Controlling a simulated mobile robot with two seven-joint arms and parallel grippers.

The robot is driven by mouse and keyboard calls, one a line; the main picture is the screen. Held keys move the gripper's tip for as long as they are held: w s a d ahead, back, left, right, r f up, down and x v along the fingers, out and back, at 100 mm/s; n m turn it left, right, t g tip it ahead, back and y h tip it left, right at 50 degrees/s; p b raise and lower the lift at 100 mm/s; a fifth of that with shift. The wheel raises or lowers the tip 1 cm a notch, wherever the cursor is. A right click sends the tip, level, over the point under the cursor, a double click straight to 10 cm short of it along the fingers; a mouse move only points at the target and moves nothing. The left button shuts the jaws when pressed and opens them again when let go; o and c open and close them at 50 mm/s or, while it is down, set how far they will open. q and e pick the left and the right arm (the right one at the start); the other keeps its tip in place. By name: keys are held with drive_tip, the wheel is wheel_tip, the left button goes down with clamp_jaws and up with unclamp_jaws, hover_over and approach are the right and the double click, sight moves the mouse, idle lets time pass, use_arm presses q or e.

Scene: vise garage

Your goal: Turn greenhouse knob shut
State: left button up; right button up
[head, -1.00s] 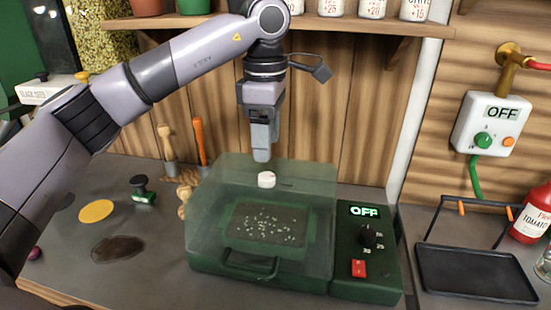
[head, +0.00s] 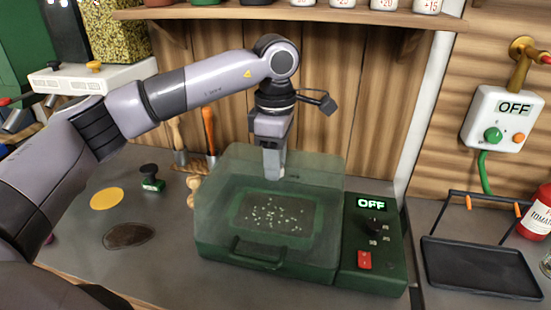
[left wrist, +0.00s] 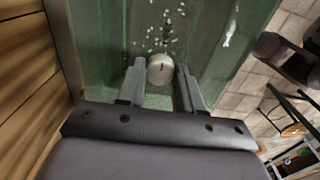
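The greenhouse (head: 225,210) is a green box with a clear lid and a dark tray of pale seeds inside. Its round white knob (left wrist: 160,68), with a small red mark, is on the lid top; my gripper hides it in the head view. My left gripper (head: 272,172) points down at the lid top. In the left wrist view its two fingers (left wrist: 161,80) stand apart, one on each side of the knob. The sides look very close to it; I cannot tell whether they touch. My right gripper is not in view.
A control panel (head: 355,230) reading OFF, with a black dial and red switch, adjoins the greenhouse on the right. A black tray (head: 480,268) lies further right. A stamp (head: 151,178) and two hand tools stand to the left. A shelf (head: 330,14) runs above.

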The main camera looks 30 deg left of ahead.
use_arm(q)
drive_tip(key=shift+n, duration=0.5)
drive_tip(key=n, duration=0.3)
drive_tip(key=shift+n, duration=0.4)
drive_tip(key=n, duration=0.4)
drive_tip(key=shift+n+b, duration=0.3)
drive_tip(key=shift+b, duration=0.05)
drive_tip(key=n, duration=0.8)
drive_tip(key=shift+r, duration=0.1)
drive_tip(key=shift+n, duration=0.5)
drive_tip(key=o, duration=1)
drive_tip(key=shift+o, duration=0.2)
